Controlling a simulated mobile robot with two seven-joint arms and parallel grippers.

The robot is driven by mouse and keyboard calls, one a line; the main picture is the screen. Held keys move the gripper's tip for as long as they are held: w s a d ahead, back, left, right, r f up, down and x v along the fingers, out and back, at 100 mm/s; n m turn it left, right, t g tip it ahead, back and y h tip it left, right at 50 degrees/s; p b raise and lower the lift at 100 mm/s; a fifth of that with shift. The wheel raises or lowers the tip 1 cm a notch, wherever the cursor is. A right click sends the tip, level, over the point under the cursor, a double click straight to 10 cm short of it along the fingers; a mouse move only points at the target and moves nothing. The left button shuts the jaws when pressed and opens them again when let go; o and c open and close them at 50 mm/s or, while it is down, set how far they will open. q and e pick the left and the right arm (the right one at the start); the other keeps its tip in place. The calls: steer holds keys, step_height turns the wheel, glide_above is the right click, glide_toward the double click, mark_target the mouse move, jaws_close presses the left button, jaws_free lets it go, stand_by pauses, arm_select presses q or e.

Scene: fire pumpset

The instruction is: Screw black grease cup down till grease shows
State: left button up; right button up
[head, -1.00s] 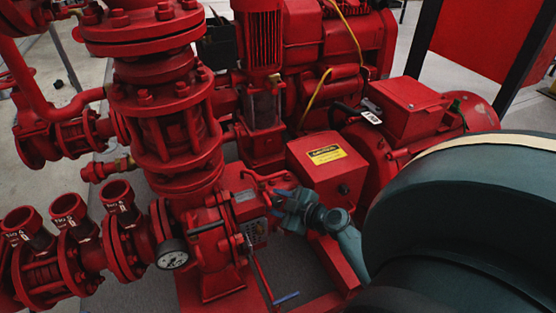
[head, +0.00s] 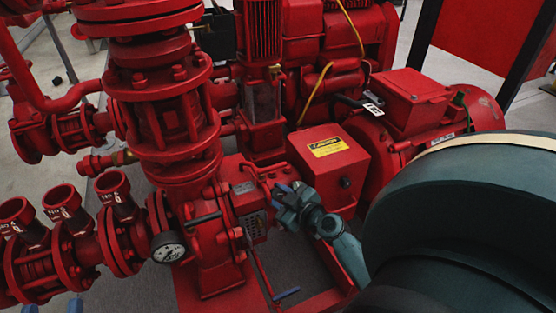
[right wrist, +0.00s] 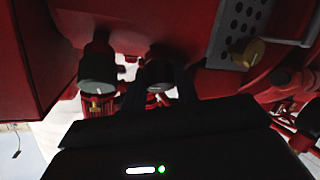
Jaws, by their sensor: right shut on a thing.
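My right gripper (head: 290,205) is at the red pump housing, just left of the red box with a yellow label. In the right wrist view its dark fingers (right wrist: 158,95) are shut around a dark grease cup (right wrist: 160,70) under the red casting. A second dark, round-ended cup (right wrist: 97,72) hangs to its left, apart from the fingers. The gripper hides the held cup in the head view. No grease can be made out; the wrist picture is dark there. My left gripper cannot be made out.
A pressure gauge (head: 168,247) and a large flanged column (head: 165,120) stand left of the gripper. The red box (head: 328,165) is close on its right. A brass knob (right wrist: 248,53) is nearby. A small blue part at the bottom left edge is unclear.

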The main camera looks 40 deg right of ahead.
steer(key=shift+m+h, duration=0.3)
steer(key=shift+m, duration=0.2)
arm_select(q)
steer(key=shift+s, duration=0.1)
arm_select(e)
steer(key=o, duration=0.7)
steer(key=shift+s, duration=0.15)
